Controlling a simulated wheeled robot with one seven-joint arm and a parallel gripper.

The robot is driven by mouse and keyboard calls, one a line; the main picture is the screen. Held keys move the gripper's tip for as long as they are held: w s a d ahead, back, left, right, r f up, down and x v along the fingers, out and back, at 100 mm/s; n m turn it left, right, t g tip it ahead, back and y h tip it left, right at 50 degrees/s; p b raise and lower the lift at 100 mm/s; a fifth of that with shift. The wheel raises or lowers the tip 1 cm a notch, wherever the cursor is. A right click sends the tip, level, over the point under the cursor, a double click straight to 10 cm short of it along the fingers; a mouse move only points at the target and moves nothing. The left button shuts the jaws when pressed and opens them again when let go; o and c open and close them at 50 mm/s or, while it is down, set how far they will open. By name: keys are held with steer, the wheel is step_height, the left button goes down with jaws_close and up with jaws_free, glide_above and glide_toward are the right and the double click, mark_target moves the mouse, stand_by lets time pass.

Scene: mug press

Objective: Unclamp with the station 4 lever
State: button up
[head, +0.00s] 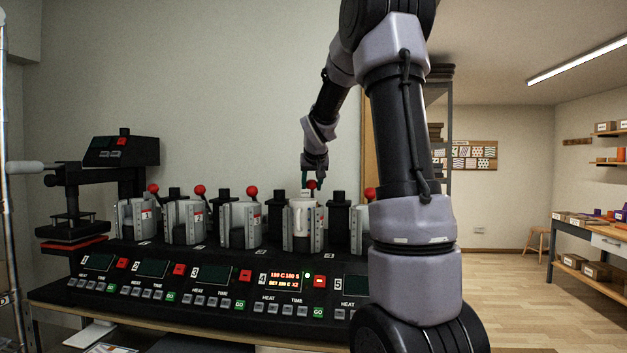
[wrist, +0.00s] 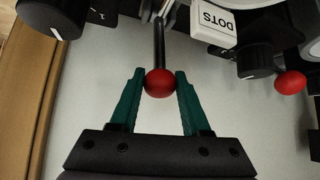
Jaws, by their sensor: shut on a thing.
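The station 4 lever shows in the head view as a red ball knob (head: 312,184) above the fourth press. In the wrist view the same red knob (wrist: 160,83) sits on a dark rod (wrist: 159,45). My gripper (wrist: 160,86) has its green fingers on both sides of the knob, shut on it. In the head view my gripper (head: 313,181) is at the top of station 4. A white mug (head: 300,222) stands in the station 4 press. The station 4 display (head: 285,280) is lit with red and yellow text.
Presses with red-knobbed levers stand on both sides, such as the station 3 knob (head: 254,183) and the station 5 knob (head: 370,193). In the wrist view a neighbouring red knob (wrist: 290,82) and a white "DOTS" label (wrist: 213,22) are close by. A flat heat press (head: 75,220) stands at left.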

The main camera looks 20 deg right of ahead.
steer(key=shift+s+a, duration=0.1)
steer(key=shift+a, duration=0.1)
steer(key=shift+s+a+f, duration=0.4)
steer(key=shift+s+a, duration=0.15)
steer(key=shift+s, duration=0.25)
steer(key=o, duration=0.9)
steer(key=r, duration=0.3)
steer(key=s+r, duration=0.1)
steer(key=r, duration=0.2)
steer(key=shift+s+a+r, duration=0.15)
steer(key=shift+r, duration=0.1)
